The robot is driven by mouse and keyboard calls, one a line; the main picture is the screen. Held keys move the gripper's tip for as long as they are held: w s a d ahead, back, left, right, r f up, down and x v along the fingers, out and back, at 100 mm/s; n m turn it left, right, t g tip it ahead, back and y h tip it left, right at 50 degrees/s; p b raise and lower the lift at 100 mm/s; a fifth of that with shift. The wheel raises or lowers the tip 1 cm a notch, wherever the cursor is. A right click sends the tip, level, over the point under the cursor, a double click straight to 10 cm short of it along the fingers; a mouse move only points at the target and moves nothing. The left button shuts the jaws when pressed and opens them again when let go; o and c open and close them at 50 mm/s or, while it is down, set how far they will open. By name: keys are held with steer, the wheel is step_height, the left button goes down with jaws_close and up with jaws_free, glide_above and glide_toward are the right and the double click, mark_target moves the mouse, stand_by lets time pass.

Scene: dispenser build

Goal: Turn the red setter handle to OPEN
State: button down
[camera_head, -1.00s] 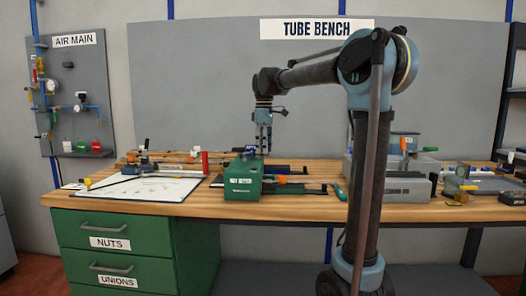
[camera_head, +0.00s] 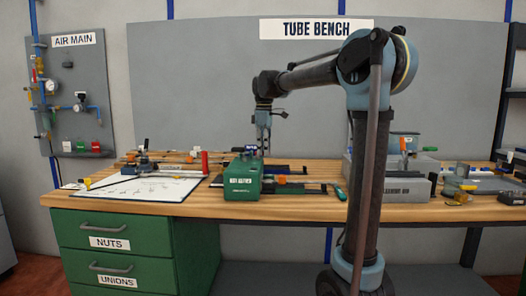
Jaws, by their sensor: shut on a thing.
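My gripper (camera_head: 263,150) points down over the middle of the bench, just behind the green box-shaped device (camera_head: 242,182) with a white label. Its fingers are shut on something. What they hold is too small and partly hidden to make out. A red upright piece (camera_head: 205,162) stands left of the green device, apart from my gripper. I cannot tell for sure whether it is the setter handle. No OPEN mark is readable.
A white sheet (camera_head: 140,188) lies on the left of the wooden bench (camera_head: 215,204). A rod with a teal-green end (camera_head: 340,193) reaches right from the green device. A grey block unit (camera_head: 408,189) stands behind my arm. Drawers (camera_head: 108,228) are below left.

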steer(key=shift+w+n, duration=0.35)
steer(key=shift+n, duration=0.75)
steer(key=c, duration=1.6)
jaws_free()
step_height(320, 180, up, 12)
